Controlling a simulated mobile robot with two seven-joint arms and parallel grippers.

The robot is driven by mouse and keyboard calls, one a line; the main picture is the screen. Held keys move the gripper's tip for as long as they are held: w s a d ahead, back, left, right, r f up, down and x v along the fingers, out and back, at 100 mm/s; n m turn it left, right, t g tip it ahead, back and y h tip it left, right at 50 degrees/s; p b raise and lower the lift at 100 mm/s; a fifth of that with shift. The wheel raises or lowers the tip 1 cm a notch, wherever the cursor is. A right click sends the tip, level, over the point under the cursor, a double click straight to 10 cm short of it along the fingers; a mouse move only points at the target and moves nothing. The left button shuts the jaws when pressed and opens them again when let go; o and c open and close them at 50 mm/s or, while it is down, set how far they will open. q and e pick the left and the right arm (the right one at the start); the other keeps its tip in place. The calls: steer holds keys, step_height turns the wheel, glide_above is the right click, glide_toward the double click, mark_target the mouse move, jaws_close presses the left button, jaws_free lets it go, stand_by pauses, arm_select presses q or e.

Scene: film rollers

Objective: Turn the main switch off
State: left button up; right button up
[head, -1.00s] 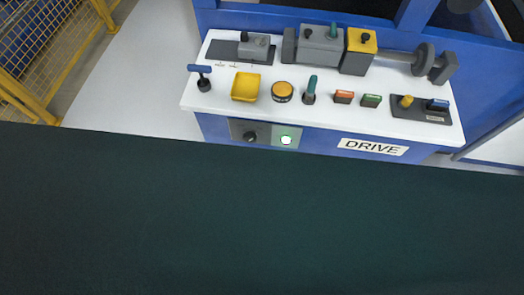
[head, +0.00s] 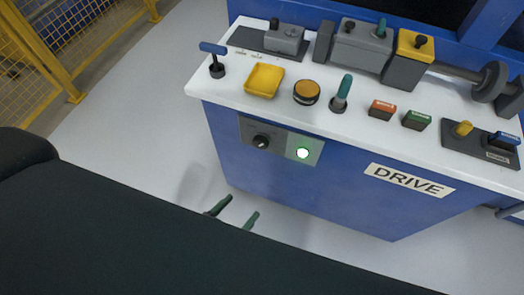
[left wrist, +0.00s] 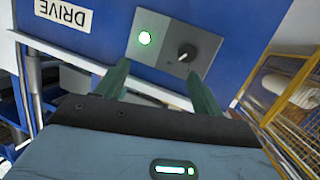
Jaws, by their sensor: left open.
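The main switch (head: 261,141) is a black rotary knob on a grey panel (head: 280,139) on the blue cabinet's front. In the left wrist view the knob (left wrist: 186,53) and the lit lamp (left wrist: 145,38) lie ahead of the fingers. My left gripper (head: 233,212) shows only its two green fingertips, below and in front of the panel, apart from it. It is open and empty, also in the left wrist view (left wrist: 160,85). My right gripper is out of view.
The blue cabinet (head: 310,185) carries a DRIVE label (head: 408,180). A yellow mesh fence (head: 50,50) stands left. Floor in front is clear.

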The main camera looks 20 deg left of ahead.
mark_target(259, 146)
arm_select(q)
steer(key=w+f+n+t+y+b, duration=0.1)
steer(key=w+b, duration=0.2)
steer(key=w, duration=0.4)
steer(key=w+a+f+t+y+b, duration=0.1)
steer(key=w+b, duration=0.2)
steer(key=w, duration=0.3)
steer(key=w+a+n+t+y+b, duration=0.1)
steer(key=w+y+b, duration=0.1)
steer(key=w, duration=0.5)
steer(key=shift+w+f+n+t+b, duration=0.3)
steer(key=shift+f+b, duration=0.1)
steer(key=shift+b, duration=0.25)
steer(key=c, duration=1)
